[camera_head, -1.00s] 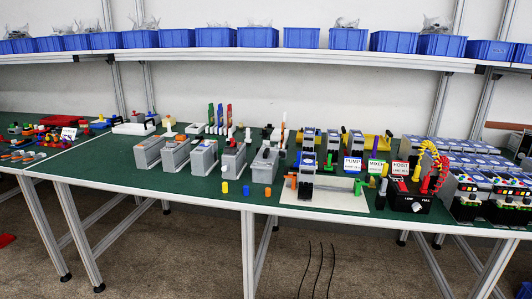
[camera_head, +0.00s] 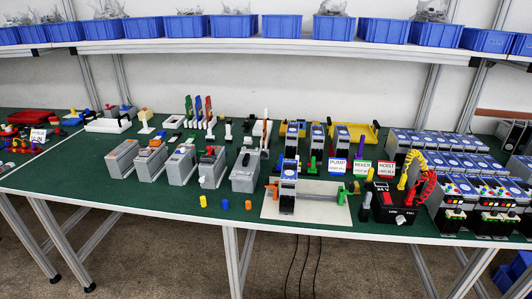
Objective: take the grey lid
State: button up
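Several grey box-shaped units stand in a row on the green table (camera_head: 100,194). They include the leftmost grey unit (camera_head: 122,159), one with an orange part on top (camera_head: 151,161), one with a red part on top (camera_head: 213,168) and the rightmost grey unit (camera_head: 245,172). The rightmost one has a plain grey top. I cannot tell for sure at this distance which grey top is a separate lid. My gripper is not in view.
A white plate (camera_head: 330,208) with blue-and-grey modules and a black 24 V box (camera_head: 392,203) stand to the right. A shelf with blue bins (camera_head: 282,26) runs above. The table's front left is clear.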

aim_at(246, 162)
jog(key=z, duration=0.1)
jog(key=i, duration=2.45)
jog(key=u, duration=0.4)
